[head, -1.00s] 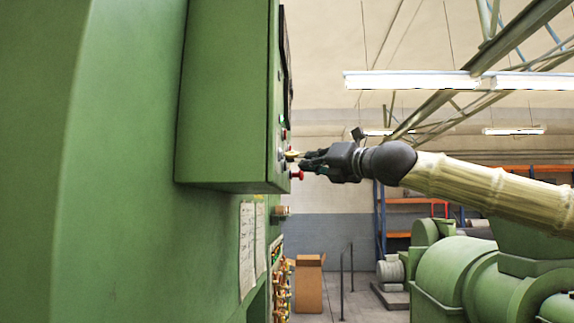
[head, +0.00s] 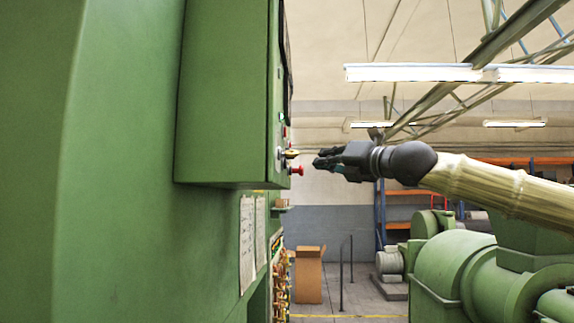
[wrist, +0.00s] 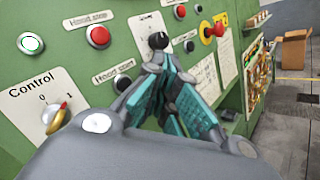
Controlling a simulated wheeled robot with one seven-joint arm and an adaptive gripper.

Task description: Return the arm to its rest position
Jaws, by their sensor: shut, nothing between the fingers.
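My gripper (head: 318,160) is black and shut, with nothing held. In the head view it points left and hangs in free air, a short gap to the right of the buttons on the green control cabinet (head: 226,95). In the wrist view the gripper (wrist: 165,62) has teal pads and stands in front of the panel, hiding part of it. My arm reaches in from the right edge of the head view.
The panel holds a yellow-red knob (wrist: 56,115) labelled Control, a red button (wrist: 98,37) and a red knob on yellow (wrist: 213,30). A cardboard box (head: 308,277) stands on the floor. Green machinery (head: 450,270) stands below my arm.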

